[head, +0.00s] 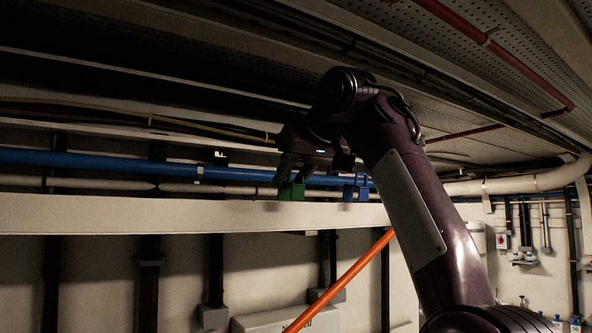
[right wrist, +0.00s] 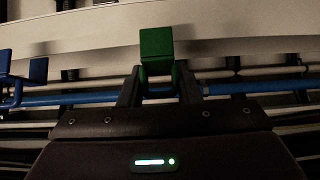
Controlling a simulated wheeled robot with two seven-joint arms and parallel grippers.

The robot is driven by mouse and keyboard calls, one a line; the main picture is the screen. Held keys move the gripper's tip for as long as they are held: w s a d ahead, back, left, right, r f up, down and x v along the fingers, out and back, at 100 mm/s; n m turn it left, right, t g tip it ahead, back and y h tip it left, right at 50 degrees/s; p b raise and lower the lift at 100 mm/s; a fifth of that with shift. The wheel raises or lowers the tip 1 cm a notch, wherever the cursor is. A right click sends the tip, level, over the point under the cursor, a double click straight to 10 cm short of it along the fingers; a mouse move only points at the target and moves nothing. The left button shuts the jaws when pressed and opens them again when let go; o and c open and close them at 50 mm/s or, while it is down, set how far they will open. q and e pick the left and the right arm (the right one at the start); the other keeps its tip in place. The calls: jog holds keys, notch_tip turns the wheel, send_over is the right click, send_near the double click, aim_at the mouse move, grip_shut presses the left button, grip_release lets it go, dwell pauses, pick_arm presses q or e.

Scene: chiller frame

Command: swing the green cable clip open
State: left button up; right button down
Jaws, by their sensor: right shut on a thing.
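The green cable clip (head: 291,190) sits at the blue pipe, just above the pale beam, in the head view. In the right wrist view the green clip (right wrist: 157,48) stands between my fingers as a block with a lower part reaching down between them. My right gripper (head: 287,178) comes from above with its fingers at the clip; in the right wrist view the gripper (right wrist: 160,84) is shut on the clip. Whether the clip is latched or partly swung cannot be told. My left gripper is not in view.
A blue clip (head: 356,190) sits just right of the green one. The blue pipe (head: 100,160) and a pale pipe run behind. The long pale beam (head: 150,214) lies just below. An orange bar (head: 345,280) slants up from below. Ducts and trays hang overhead.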

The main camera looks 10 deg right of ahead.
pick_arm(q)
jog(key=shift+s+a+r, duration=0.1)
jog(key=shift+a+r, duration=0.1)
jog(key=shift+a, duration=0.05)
pick_arm(e)
jog(key=shift+w, duration=0.1)
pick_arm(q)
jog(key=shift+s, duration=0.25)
pick_arm(e)
jog(key=c, duration=1.4)
grip_release()
jog(key=shift+o, duration=0.8)
jog(key=shift+w+d, duration=0.1)
